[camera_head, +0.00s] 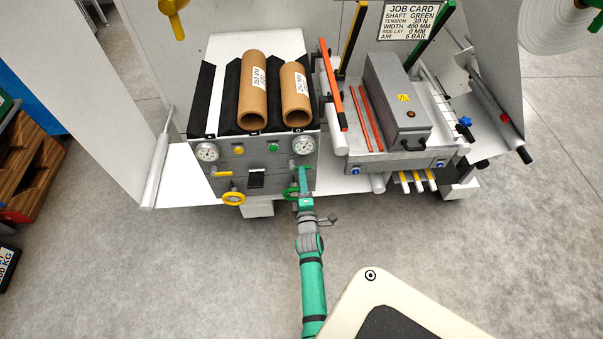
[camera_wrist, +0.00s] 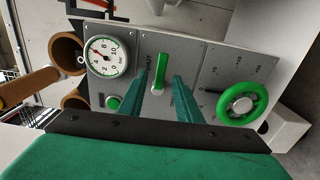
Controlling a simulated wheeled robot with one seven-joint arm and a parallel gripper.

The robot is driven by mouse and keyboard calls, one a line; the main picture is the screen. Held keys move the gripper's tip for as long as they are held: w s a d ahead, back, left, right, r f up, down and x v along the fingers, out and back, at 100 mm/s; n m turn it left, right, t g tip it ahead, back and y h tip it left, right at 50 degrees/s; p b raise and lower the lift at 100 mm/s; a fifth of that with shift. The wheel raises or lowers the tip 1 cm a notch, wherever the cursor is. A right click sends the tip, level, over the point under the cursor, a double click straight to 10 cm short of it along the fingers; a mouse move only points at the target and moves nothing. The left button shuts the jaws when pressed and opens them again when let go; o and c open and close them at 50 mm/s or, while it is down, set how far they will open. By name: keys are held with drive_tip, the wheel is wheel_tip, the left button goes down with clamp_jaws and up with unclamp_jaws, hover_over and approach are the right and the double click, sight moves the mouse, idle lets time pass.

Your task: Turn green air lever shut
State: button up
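The green air lever (camera_wrist: 159,72) sits on the grey control panel (camera_wrist: 185,52), with its long side running up and down in the wrist view. A pale hub shows at its lower end, and a small label, seemingly "SHUT", stands near it. My gripper (camera_wrist: 162,77) is open, its two teal fingers on either side of the lever. I see gaps beside the lever; contact cannot be told. In the head view my gripper (camera_head: 304,182) reaches the panel's lower right part and hides the lever.
A gauge (camera_wrist: 108,51), a green button (camera_wrist: 113,102) and a green handwheel (camera_wrist: 242,103) lie close around the lever. A yellow lever (camera_head: 222,173) and yellow handwheel (camera_head: 233,198) are left on the panel. Cardboard cores (camera_head: 252,92) lie above.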

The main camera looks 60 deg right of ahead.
drive_tip(key=v, duration=0.8)
drive_tip(key=shift+s+a, duration=0.1)
drive_tip(key=shift+a, duration=0.1)
drive_tip(key=s+a+r+m+t+y, duration=0.1)
drive_tip(key=s+a+m+t+y, duration=0.15)
drive_tip(key=a, duration=1.05)
drive_tip(key=s+a+r+m+t+y, duration=0.15)
drive_tip(key=a+y, duration=0.25)
drive_tip(key=a, duration=0.9)
drive_tip(key=s+a+r+m+y, duration=0.2)
drive_tip(key=s+a+r, duration=0.4)
drive_tip(key=a, duration=0.3)
drive_tip(key=s+a+r+m+y, duration=0.2)
drive_tip(key=s+a+r+y, duration=0.3)
drive_tip(key=s+a+r, duration=0.2)
drive_tip(key=shift+a, duration=1)
